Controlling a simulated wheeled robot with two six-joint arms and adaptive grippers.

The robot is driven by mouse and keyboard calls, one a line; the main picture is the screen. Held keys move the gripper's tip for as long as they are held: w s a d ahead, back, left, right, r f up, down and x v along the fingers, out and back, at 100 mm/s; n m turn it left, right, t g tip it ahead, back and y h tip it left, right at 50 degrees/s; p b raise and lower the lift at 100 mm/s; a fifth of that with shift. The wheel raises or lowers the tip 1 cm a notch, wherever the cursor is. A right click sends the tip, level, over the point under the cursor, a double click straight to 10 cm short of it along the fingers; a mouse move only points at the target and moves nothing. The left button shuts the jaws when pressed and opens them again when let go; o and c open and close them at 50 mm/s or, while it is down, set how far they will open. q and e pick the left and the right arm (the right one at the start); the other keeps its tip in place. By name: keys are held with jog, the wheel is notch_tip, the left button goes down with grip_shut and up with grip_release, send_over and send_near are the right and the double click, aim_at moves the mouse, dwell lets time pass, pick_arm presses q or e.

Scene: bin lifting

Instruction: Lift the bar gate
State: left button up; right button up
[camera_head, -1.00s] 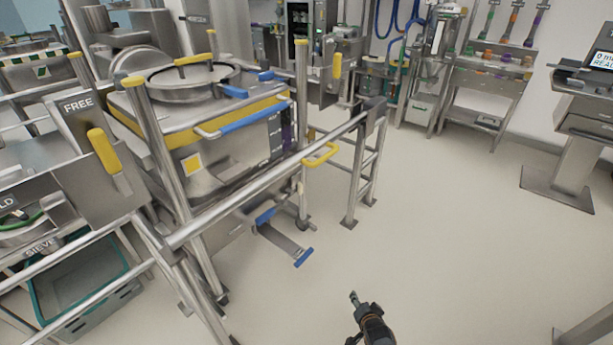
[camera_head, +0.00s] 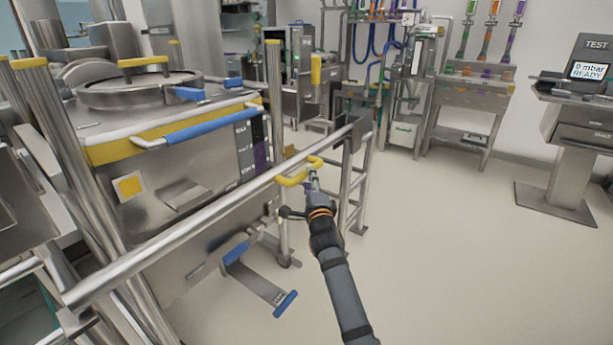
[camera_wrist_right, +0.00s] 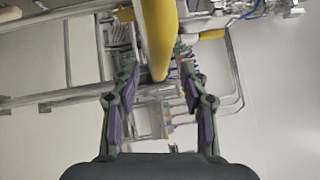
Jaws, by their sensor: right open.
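The bar gate (camera_head: 196,222) is a long metal rail running from the lower left to a bracketed post (camera_head: 352,140) at the right; it is lowered across the front of the steel bin (camera_head: 165,200). A yellow loop handle (camera_head: 292,182) juts from its right part. My right gripper (camera_head: 300,197) is open just in front of this handle. In the right wrist view the yellow handle (camera_wrist_right: 160,35) reaches down between the open fingers (camera_wrist_right: 159,72), which do not close on it. Whether they touch it I cannot tell. My left gripper is not in view.
A blue-ended pedal (camera_head: 262,284) sits low at the bin's front. A blue handle (camera_head: 212,124) crosses the bin. A test stand (camera_head: 585,120) with a screen is at the right. The floor (camera_head: 450,260) between is clear.

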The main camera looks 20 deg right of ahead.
jog(key=w, duration=0.4)
jog(key=shift+w+d+r+b, duration=0.25)
jog(key=shift+d+b, duration=0.05)
grip_shut()
